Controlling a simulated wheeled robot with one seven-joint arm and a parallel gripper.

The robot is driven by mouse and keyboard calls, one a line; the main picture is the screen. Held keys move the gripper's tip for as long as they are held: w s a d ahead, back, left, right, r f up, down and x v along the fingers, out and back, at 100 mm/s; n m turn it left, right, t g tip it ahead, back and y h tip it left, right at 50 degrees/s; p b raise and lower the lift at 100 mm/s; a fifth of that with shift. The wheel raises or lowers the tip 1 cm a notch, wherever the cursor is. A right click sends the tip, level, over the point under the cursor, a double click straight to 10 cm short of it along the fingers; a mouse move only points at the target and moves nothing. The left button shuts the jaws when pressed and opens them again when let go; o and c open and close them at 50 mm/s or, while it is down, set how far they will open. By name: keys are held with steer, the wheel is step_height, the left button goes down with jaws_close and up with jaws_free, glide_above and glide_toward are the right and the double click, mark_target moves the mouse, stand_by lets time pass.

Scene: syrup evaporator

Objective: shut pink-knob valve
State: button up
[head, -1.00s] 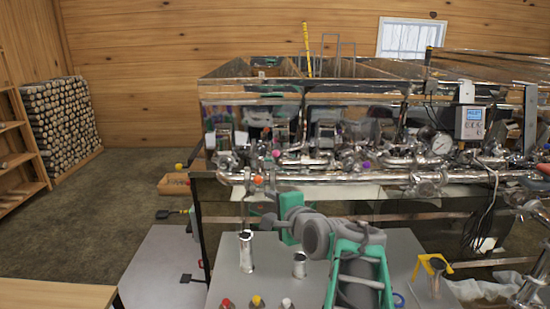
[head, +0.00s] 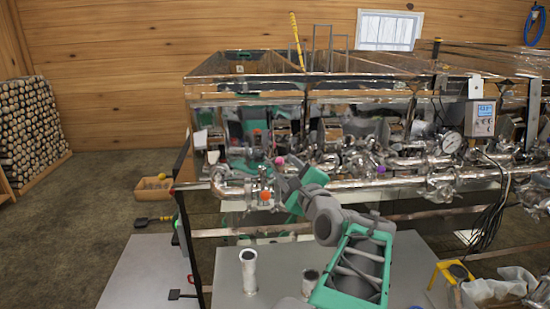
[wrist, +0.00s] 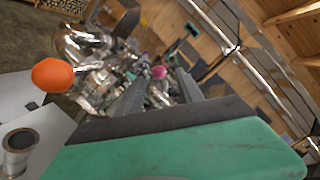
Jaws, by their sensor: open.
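The pink knob (head: 279,160) is among the shiny valves and pipes along the evaporator's front. In the wrist view the pink knob (wrist: 159,72) shows beyond and between my fingertips, apart from them as far as I can see. My gripper (head: 283,173) is raised at the front pipe, just below the pink knob in the head view. The wrist view shows my gripper (wrist: 157,88) with two dark fingers spread and nothing between them. The pink-knob valve's body and handle angle are too small and cluttered to tell.
An orange knob (head: 265,196) is close to my gripper, and it looms at left in the wrist view (wrist: 53,75). A purple knob (head: 380,169) is farther right. A steel cylinder (head: 248,271) stands on the grey table (head: 225,280) below.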

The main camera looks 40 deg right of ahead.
mark_target(281, 164)
steer(key=p+x, duration=0.1)
steer(key=x, duration=0.5)
steer(key=shift+a, duration=0.1)
steer(key=shift+f, duration=0.1)
jaws_close()
stand_by(1.1)
